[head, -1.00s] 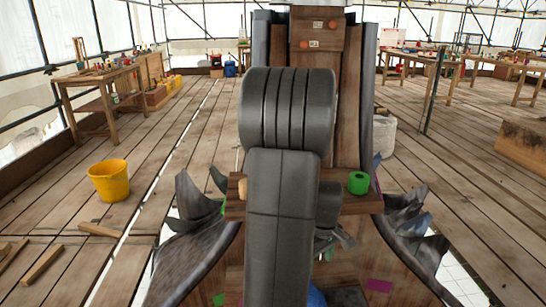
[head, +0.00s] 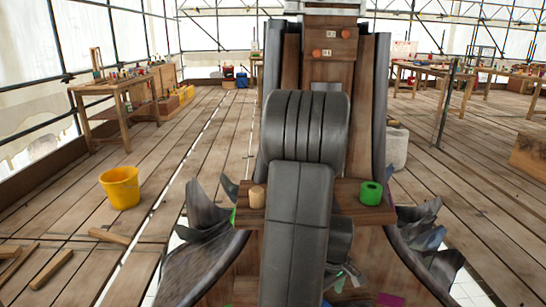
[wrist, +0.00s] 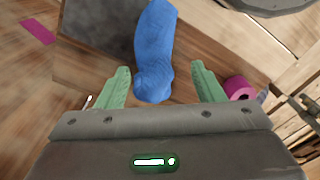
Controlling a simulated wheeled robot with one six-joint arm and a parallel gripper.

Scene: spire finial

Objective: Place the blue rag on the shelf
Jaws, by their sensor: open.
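The blue rag (wrist: 154,50) shows in the wrist view as a long, crumpled bundle lying on or against brown wood. My gripper (wrist: 160,70) is open, with its green fingers on either side of the rag's near end. Gaps show between both fingers and the rag, and I cannot tell its depth relative to them. In the head view, a wooden shelf (head: 350,212) crosses the spire, with a green roll (head: 370,193) on its right and a wooden cylinder (head: 257,197) on its left. My arm covers its middle.
A magenta roll (wrist: 240,88) lies just right of the right finger in the wrist view. Jagged grey sheets (head: 205,210) flare out beside the spire. A yellow bucket (head: 122,187) stands on the plank floor at left. Open floor lies around the spire.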

